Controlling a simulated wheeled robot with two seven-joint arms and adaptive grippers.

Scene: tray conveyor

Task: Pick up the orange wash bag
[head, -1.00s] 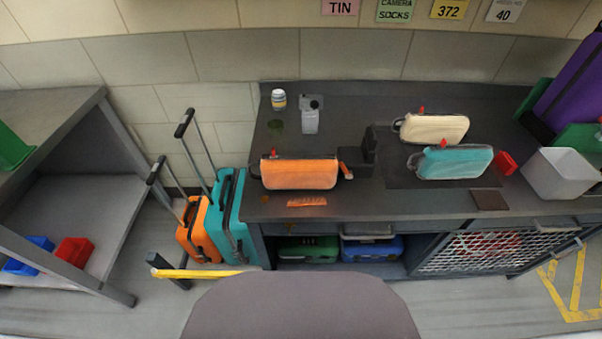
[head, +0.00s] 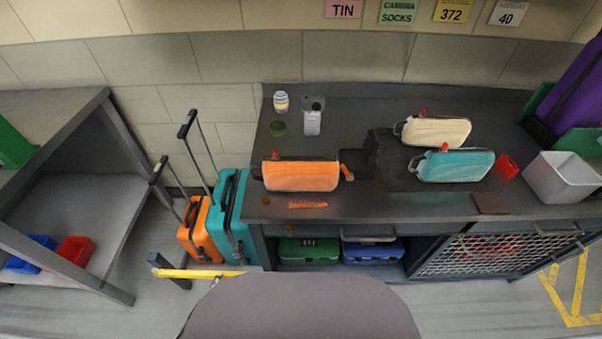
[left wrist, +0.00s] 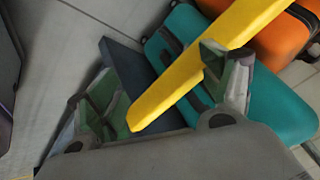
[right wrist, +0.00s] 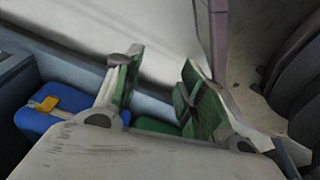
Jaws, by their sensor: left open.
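The orange wash bag (head: 301,176) lies on the dark counter, left of its middle, in the head view, with a red tab at its upper left and an orange strap at its right end. Neither gripper shows clearly in the head view. My left gripper (left wrist: 150,78) is open and empty in the left wrist view, low near a yellow bar and the suitcases, away from the bag. My right gripper (right wrist: 162,58) has its fingers apart with nothing between them, near the lower shelf. The bag is in neither wrist view.
A cream bag (head: 437,131) and a teal bag (head: 456,166) are at the right of the counter, beside a grey bin (head: 563,178). A bottle (head: 312,120) and a jar (head: 281,101) stand behind the orange bag. Suitcases (head: 233,215) and a yellow bar (head: 200,273) are at the counter's left end.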

